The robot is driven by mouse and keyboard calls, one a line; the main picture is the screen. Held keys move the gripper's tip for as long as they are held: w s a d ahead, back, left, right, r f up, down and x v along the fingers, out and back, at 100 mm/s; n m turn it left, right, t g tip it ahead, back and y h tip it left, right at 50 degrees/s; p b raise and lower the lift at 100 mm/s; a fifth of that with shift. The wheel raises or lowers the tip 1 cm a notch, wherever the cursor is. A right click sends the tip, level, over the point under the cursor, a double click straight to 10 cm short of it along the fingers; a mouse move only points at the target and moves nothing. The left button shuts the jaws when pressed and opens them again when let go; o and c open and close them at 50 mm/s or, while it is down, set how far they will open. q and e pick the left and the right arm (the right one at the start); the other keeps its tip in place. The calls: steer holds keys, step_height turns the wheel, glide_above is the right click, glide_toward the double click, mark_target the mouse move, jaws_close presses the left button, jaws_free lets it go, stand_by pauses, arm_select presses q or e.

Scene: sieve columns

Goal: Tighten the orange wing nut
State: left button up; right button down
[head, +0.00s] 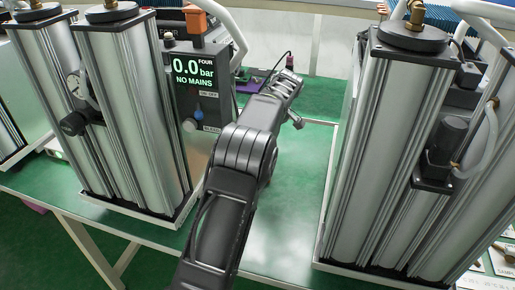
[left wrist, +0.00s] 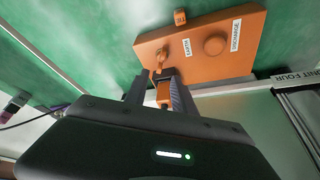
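An orange plate (left wrist: 215,55) with EARTH and DISCHARGE labels and a round knob shows in the left wrist view. A small orange piece (left wrist: 163,93), seemingly the wing nut, stands at its near edge. My left gripper (left wrist: 159,82) has its two dark fingers apart, one on each side of this piece. A gap shows on the left finger's side; contact with the right finger is unclear. In the head view my left gripper (head: 288,86) reaches past the unit marked FOUR; the plate and nut cannot be made out there. My right gripper is not in view.
The FOUR panel (head: 193,75) reads 0.0 bar, NO MAINS. Tall metal columns stand left (head: 125,110) and right (head: 385,140) of my arm. The green bench (head: 285,215) between them is clear. A black cable (left wrist: 40,117) lies left in the wrist view.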

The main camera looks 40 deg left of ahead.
arm_select(q)
steer(key=x, duration=0.6)
steer(key=shift+a+f+p, duration=0.15)
steer(key=shift+f+p, duration=0.15)
steer(key=shift+p, duration=0.05)
jaws_close()
